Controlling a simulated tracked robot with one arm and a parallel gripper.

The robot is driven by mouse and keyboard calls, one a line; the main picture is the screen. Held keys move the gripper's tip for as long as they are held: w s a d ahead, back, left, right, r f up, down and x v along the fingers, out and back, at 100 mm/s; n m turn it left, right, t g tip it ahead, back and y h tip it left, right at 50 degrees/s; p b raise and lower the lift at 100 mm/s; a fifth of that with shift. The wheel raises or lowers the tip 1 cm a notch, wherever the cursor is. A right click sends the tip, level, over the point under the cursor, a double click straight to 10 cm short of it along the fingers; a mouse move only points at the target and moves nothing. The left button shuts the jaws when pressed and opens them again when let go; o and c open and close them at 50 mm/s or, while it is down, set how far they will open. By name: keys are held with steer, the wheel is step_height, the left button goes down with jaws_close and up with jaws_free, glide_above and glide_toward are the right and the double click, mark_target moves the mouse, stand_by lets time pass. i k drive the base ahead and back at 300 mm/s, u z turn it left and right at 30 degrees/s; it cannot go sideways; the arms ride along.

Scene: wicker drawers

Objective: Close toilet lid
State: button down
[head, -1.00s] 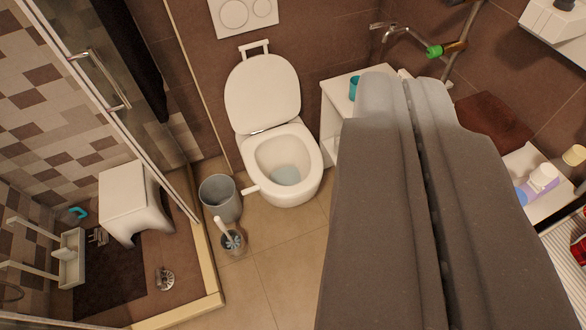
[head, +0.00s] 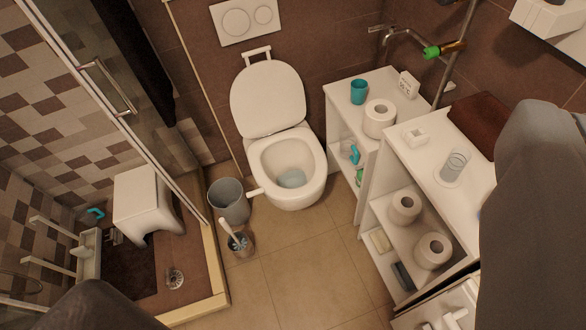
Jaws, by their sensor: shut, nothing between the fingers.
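The white toilet (head: 290,165) stands against the back wall. Its rounded lid (head: 268,99) is raised and leans back toward the wall, so the seat ring and the bowl with water show. My grey gripper (head: 548,120) is shut and empty at the right edge, partly cut off by the frame. It is close to the camera and well to the right of the toilet, apart from the lid.
White shelves (head: 398,150) with paper rolls stand right of the toilet. A grey bin (head: 229,203) and a toilet brush (head: 236,240) stand at its front left. A glass shower with a white stool (head: 146,199) is at left. Tiled floor (head: 300,275) in front is clear.

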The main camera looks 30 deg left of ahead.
mark_target(267, 96)
steer(key=z, duration=0.05)
steer(key=i, duration=0.95)
steer(key=u, duration=0.1)
